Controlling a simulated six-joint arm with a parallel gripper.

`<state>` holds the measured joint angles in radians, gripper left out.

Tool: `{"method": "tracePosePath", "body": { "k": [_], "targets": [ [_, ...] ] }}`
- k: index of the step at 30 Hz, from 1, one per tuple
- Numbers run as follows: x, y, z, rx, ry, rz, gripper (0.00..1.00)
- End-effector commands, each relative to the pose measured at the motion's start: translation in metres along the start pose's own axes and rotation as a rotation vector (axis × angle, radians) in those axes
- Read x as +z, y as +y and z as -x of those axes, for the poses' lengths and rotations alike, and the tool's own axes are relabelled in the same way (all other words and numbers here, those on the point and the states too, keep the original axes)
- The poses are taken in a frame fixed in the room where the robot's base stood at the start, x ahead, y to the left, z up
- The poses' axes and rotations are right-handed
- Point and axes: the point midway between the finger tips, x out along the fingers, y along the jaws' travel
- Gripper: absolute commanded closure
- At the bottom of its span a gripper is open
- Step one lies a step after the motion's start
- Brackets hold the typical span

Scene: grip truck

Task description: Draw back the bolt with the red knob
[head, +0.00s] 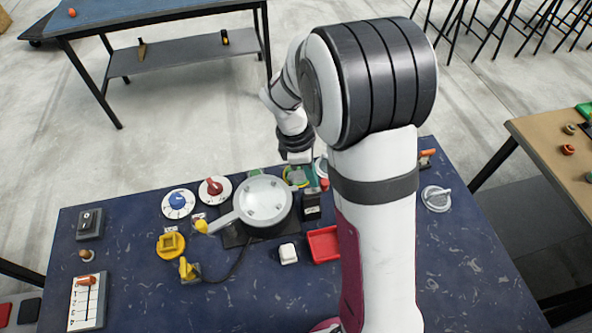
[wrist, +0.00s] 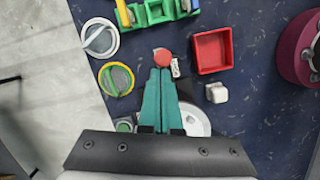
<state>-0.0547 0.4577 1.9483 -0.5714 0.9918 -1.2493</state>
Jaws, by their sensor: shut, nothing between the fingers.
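The red knob (wrist: 164,56) shows in the wrist view just beyond my fingertips, with a small pale label (wrist: 176,68) beside it. In the head view a small red knob (head: 324,184) shows beside my arm and above the red tray. The bolt's body is not clear; my fingers may cover part of it. My gripper (wrist: 160,71) has its teal fingers shut together with nothing between them. The tips lie close to the knob in the picture; I cannot tell whether they touch it. In the head view the fingertips are hard to make out.
A red tray (wrist: 229,69) and a white block (wrist: 217,93) lie right of the fingers. A green and yellow block (wrist: 155,10) stands beyond. A large round lid with handle (head: 264,201) stands left of my arm.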

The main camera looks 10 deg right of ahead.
Motion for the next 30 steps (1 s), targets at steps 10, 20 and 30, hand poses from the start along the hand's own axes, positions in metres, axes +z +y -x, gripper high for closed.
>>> {"method": "tracePosePath", "body": {
  "k": [10,20,30],
  "targets": [
    [-0.038,0.001,0.046,0.005,0.004,-0.001,1.00],
    [-0.037,0.000,0.103,0.002,0.002,0.001,1.00],
    [-0.037,0.000,0.110,0.000,0.002,0.000,1.00]
  ]
}}
